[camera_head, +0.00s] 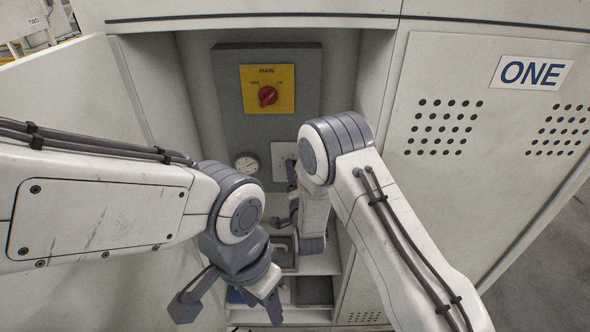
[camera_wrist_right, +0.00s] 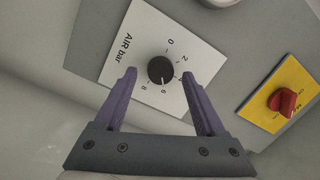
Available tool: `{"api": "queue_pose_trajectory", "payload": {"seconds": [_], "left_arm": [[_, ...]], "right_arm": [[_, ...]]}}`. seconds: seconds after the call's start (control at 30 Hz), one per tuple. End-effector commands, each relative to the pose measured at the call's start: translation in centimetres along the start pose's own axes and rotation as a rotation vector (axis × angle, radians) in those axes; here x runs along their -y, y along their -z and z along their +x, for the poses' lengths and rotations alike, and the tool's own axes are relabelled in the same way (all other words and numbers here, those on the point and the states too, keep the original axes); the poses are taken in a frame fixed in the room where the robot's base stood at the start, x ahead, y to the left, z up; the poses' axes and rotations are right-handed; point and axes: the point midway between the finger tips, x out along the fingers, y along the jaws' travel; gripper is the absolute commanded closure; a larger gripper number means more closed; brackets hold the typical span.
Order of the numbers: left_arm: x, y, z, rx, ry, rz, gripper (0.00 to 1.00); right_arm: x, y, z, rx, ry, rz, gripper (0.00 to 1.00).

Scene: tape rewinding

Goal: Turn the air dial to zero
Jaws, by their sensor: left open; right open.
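The air dial (camera_wrist_right: 161,68) is a round black knob on a white plate (camera_wrist_right: 132,65) marked "AIR bar", with a scale from 0 to 8. Its light pointer mark appears turned towards the 6. In the head view the white plate (camera_head: 281,153) shows partly behind my right arm; the knob is mostly hidden. My right gripper (camera_wrist_right: 160,76) is open, its purple fingers on either side of the knob with gaps visible. The right gripper also shows in the head view (camera_head: 291,178), partly hidden by its arm. My left gripper (camera_head: 229,303) is open and empty, low in front of the cabinet.
A red main switch (camera_head: 267,96) on a yellow plate sits above the dial. A round gauge (camera_head: 247,163) is left of the dial plate. The open cabinet's side walls bound the space, and a shelf (camera_head: 318,262) lies below. A perforated panel marked ONE (camera_head: 440,190) is at right.

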Motion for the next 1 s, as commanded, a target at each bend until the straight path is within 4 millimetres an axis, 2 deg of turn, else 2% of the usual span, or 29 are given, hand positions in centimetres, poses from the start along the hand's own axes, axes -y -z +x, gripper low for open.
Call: {"api": "queue_pose_trajectory", "payload": {"seconds": [0.1,0.37,0.4,0.57,0.6,1.0], "left_arm": [[-0.02,0.01,-0.24,0.0,0.0,0.0,0.5],[-0.01,0.01,-0.21,0.0,0.0,0.0,0.5],[-0.01,0.01,-0.21,0.0,0.0,0.0,0.5],[-0.02,0.01,-0.21,0.0,0.0,0.0,0.5],[-0.02,0.01,-0.21,0.0,0.0,0.0,0.5],[0.02,-0.02,0.31,0.0,0.0,0.0,0.5]], "right_arm": [[0.08,0.01,0.77,0.0,0.001,0.0,0.28],[0.0,-0.05,0.93,0.002,0.0,-0.001,0.28],[0.0,-0.05,0.93,0.002,0.0,-0.001,0.31],[0.02,-0.04,0.92,0.001,0.0,-0.001,0.93],[0.01,-0.04,0.91,0.001,0.0,-0.001,1.0],[-0.02,-0.04,0.91,0.004,-0.007,-0.068,1.0]]}}
